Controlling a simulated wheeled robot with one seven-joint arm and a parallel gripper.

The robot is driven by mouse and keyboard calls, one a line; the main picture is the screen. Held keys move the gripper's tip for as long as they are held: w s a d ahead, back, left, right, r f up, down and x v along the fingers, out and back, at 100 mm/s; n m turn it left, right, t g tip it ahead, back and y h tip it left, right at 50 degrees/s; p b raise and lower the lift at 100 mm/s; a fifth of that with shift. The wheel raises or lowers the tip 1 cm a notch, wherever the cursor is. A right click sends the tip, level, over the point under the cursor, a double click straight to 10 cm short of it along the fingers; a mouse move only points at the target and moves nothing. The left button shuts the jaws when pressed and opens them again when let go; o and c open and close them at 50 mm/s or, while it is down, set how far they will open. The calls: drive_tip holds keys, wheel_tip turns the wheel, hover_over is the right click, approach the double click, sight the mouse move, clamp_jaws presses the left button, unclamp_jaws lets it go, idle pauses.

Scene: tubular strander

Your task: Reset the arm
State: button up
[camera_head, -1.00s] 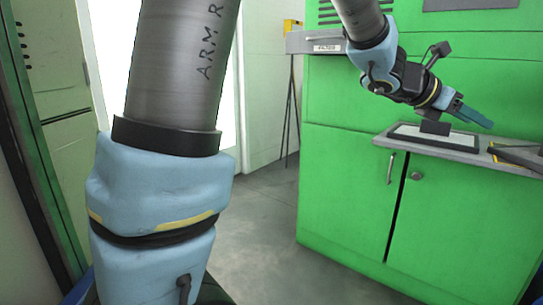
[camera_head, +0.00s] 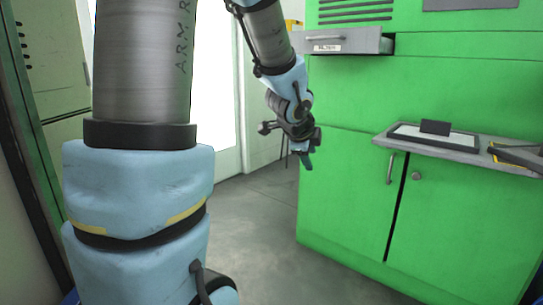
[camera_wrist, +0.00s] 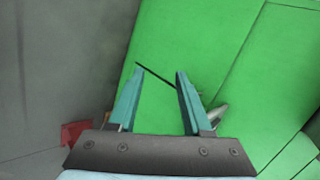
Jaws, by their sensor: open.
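My arm crosses the left and middle of the head view. My gripper (camera_head: 306,160) hangs pointing down in front of the left edge of the green cabinet (camera_head: 340,200), below the open drawer. In the wrist view my gripper (camera_wrist: 156,95) shows two teal fingers spread apart with nothing between them. Behind the fingers lies the green cabinet face (camera_wrist: 215,45), with a dark seam and a metal handle (camera_wrist: 217,115) partly hidden by the right finger.
An open grey drawer (camera_head: 340,44) juts out at the cabinet's upper left. A grey shelf (camera_head: 470,153) holds a framed tray with a dark block (camera_head: 434,127) and a dark flat item (camera_head: 520,155). A red object (camera_wrist: 74,131) shows in the wrist view. Grey floor (camera_head: 262,230) lies clear.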

drive_tip(key=s+a+f+n+g+y, duration=0.25)
drive_tip(key=s+a+f+n, duration=0.25)
drive_tip(key=s+a+n, duration=0.45)
drive_tip(key=s+a+f+n+g+y, duration=0.1)
drive_tip(key=s+a+f+n+g, duration=0.45)
drive_tip(key=n, duration=0.65)
wheel_tip(320, 180, up, 27)
drive_tip(key=a+t+p, duration=0.1)
drive_tip(key=p, duration=2.5)
drive_tip(key=shift+s+a+t, duration=0.15)
drive_tip(key=shift+a+t, duration=0.1)
drive_tip(key=shift+t, duration=0.05)
